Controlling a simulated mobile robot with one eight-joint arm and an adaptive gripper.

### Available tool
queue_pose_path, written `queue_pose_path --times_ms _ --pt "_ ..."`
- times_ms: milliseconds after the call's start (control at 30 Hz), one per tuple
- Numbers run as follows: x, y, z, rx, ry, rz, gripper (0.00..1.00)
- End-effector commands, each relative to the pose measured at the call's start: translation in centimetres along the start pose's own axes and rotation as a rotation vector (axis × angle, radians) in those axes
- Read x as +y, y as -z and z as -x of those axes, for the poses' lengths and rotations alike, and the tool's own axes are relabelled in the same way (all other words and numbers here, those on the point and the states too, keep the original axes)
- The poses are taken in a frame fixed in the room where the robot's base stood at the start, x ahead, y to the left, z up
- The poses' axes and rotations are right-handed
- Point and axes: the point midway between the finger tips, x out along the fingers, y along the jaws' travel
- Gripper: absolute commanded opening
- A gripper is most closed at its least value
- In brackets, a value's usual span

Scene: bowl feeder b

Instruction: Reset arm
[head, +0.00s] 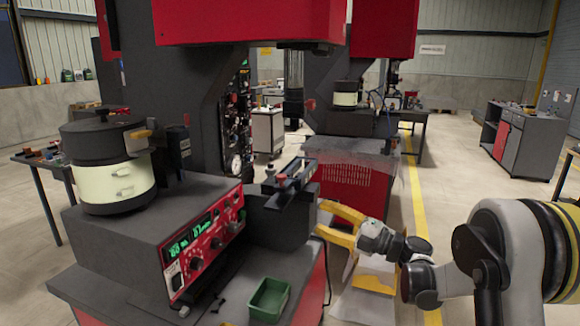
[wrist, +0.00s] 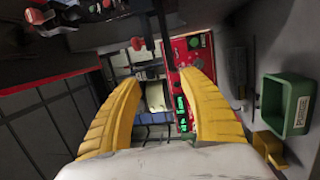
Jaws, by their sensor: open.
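My gripper (head: 338,224) has yellow fingers and is at the end of my arm, right of the machine bench in the head view. In the wrist view my gripper (wrist: 165,85) shows its two yellow fingers spread wide apart, with nothing between them. The fingers point towards the red control panel (wrist: 184,90) and the feeder beyond. In the head view the fingertips are close to the right side of the dark linear track unit (head: 290,185); I cannot tell whether they touch it.
The cream and black bowl feeder (head: 118,180) stands on a grey box with a red control panel (head: 203,240). A green bin (head: 269,298) sits on the bench front; it also shows in the wrist view (wrist: 288,103).

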Motion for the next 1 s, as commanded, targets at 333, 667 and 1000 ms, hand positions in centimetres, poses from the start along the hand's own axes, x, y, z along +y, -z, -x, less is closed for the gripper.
queue_pose_path --times_ms 333,667,1000 --pt "13.9 -2.7 1.7 -0.390 -0.237 -0.160 0.51" --pt "18.6 -0.3 13.9 -1.007 -0.438 -0.670 0.51" --pt "3.8 16.0 25.4 -1.480 -0.259 -1.367 0.51"
